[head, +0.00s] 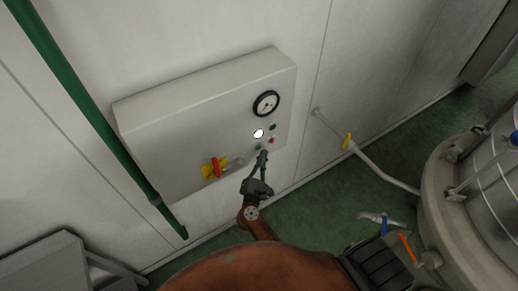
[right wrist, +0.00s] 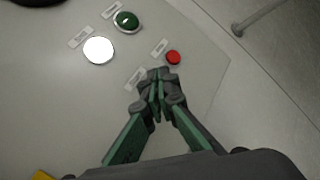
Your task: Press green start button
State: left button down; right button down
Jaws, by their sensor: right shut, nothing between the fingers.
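A pale control box (head: 165,130) is on the wall. Its face has a domed green button (right wrist: 127,21), also in the head view (head: 273,127), a red button (right wrist: 173,57) and a lit white lamp (right wrist: 98,50). A second green spot (head: 258,147) shows below the lamp, beside my fingertips; it looks like another button. In the right wrist view, my fingers cover that place. The labels are too small to read. My right gripper (right wrist: 155,82) is shut and empty, its tips over the lower panel, below-left of the red button. Contact cannot be told. My left gripper is not in view.
A round gauge (head: 266,104) and a red-and-yellow switch (head: 215,167) are also on the box. A green pipe (head: 85,100) runs down the wall at left. A pipe with a yellow valve handle (head: 347,142) and a metal tank (head: 460,205) stand at right.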

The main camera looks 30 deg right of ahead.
jog(key=shift+w, duration=0.15)
dwell(0.3)
jog(key=shift+w+b, duration=0.3)
jog(key=shift+w, duration=0.35)
dwell(0.5)
jog(key=shift+s, duration=0.15)
dwell(0.3)
jog(key=shift+s+b, duration=0.3)
jog(key=shift+s, duration=0.35)
jog(key=shift+s+d, duration=0.2)
jog(key=shift+s, duration=2.3)
